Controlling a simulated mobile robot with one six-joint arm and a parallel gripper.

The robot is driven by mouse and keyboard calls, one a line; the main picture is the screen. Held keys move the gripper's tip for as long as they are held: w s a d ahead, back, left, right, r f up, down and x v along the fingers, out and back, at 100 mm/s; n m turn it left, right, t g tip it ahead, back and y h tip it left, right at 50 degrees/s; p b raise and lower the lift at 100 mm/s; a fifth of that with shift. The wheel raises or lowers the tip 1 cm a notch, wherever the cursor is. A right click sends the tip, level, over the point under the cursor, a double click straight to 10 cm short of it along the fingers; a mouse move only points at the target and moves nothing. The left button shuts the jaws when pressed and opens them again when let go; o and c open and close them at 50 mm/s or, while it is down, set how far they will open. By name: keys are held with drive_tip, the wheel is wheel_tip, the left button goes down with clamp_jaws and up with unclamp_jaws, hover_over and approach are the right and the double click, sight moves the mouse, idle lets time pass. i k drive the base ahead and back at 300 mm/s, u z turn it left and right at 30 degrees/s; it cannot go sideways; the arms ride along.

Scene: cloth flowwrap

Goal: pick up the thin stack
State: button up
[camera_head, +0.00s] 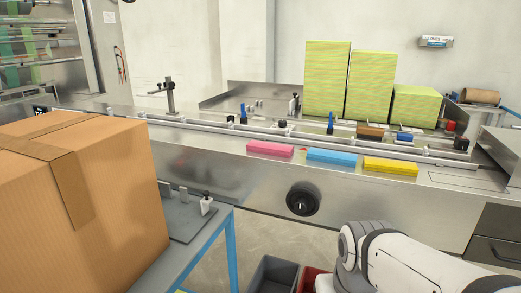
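Three flat, low stacks lie in a row along the front ledge of the steel machine: pink (270,149) on the left, blue (335,161) in the middle and yellow (390,167) on the right. At the back stand three yellow-green layered stacks: a tall one (327,80), a slightly lower one (370,88) and a short one (416,106) at the right. I cannot tell which of these is the thin stack. Part of my arm shows at the bottom right, below the ledge. My gripper is out of the picture.
The steel machine (215,170) runs across the middle, with rails and small posts behind the low stacks. A large cardboard box (100,200) sits at the left on a blue-legged table (188,262). A dark bin (272,278) and a red bin (312,280) stand below.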

sight(255, 145)
drive_tip(key=z, duration=0.05)
drive_tip(key=i, duration=1)
drive_tip(key=u, duration=0.05)
